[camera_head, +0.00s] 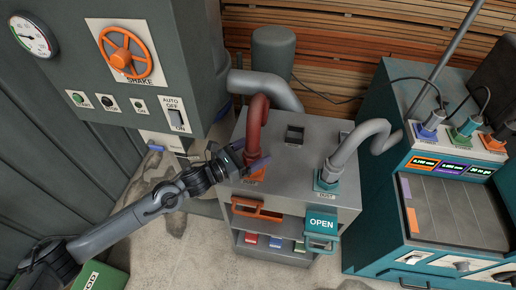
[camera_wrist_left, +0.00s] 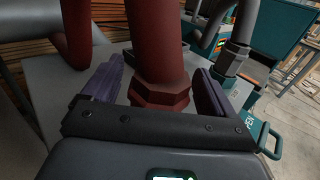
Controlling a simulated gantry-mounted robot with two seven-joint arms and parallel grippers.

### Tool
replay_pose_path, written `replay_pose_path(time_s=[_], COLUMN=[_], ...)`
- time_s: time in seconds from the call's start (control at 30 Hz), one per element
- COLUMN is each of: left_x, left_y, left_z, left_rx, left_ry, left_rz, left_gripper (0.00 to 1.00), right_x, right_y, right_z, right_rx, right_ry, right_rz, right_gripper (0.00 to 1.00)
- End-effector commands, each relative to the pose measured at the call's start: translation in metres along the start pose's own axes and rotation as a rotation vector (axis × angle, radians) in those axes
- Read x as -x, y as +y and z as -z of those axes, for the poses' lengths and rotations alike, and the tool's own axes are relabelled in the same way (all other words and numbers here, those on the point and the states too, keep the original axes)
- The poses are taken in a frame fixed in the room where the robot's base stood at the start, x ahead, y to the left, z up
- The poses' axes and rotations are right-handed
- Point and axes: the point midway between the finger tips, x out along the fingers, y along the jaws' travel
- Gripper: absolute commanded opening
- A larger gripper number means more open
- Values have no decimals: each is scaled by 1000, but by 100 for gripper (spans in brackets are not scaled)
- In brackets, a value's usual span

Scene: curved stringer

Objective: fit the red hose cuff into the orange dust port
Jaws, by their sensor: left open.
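The red hose (camera_head: 257,118) arches down onto the front left of the grey cabinet top. Its red cuff (camera_wrist_left: 160,92), a faceted collar, stands about upright in the left wrist view. The orange dust port (camera_head: 253,175) shows only partly below the cuff. Whether the cuff is seated in it or just above it I cannot tell. My left gripper (camera_head: 252,152) is at the cuff. Its two purple fingers stand on either side of the cuff, open, with gaps visible in the left wrist view. My right gripper is not in view.
A grey hose (camera_head: 356,145) runs into a teal port (camera_head: 326,182) on the right of the cabinet top (camera_head: 290,165). An orange handle (camera_head: 257,209) and a teal OPEN flap (camera_head: 321,224) are on the cabinet front. A teal machine (camera_head: 375,215) stands right.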

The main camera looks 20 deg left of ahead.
Motion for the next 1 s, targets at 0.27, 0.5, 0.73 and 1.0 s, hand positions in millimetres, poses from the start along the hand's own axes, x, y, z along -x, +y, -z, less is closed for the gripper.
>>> replay_pose_path(time_s=[0.27,0.5,0.73,1.0], left_x=[54,89,103,104], left_y=[0,0,0,0], left_z=[1,0,-1,-1], left_rx=[-2,-1,-1,-1], left_ry=[5,3,-1,-2], left_rz=[0,0,2,1], left_gripper=[87,87,87,87], right_x=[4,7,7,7], right_y=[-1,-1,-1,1], right_z=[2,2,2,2], right_rx=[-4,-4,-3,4], right_ry=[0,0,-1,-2], right_rz=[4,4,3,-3], right_gripper=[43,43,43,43])
